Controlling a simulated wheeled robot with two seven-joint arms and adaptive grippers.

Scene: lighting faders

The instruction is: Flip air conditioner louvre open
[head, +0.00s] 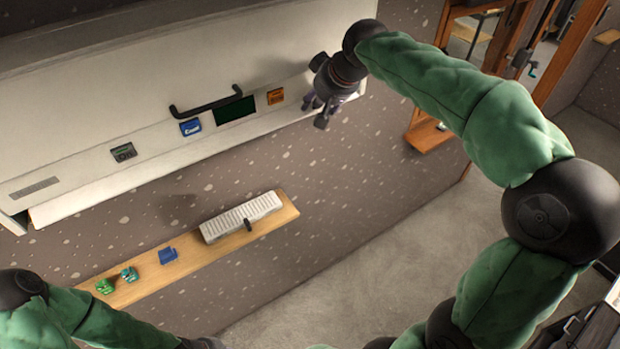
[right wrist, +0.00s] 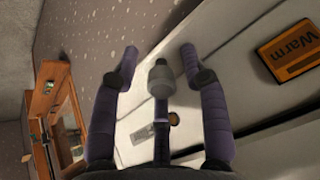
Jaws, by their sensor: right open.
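The white air conditioner (head: 150,65) is mounted on the wall at the upper left of the head view. Its louvre looks like the long pale flap (head: 100,186) along the lower edge; how far it is open I cannot tell. My right gripper (head: 322,108) is at the right end of the unit, beside that lower edge. In the right wrist view its purple fingers (right wrist: 158,62) are spread and empty, with white panels of the unit (right wrist: 225,45) behind and beside them. Contact is unclear. My left arm shows at lower left; its fingers are out of view.
The unit's front has a black handle (head: 205,107), a dark display (head: 235,110), a blue label (head: 190,127) and an orange label (head: 275,97), reading "Warm" in the wrist view (right wrist: 289,50). Below, a wooden shelf (head: 205,252) holds a white ribbed object (head: 241,217) and small items.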

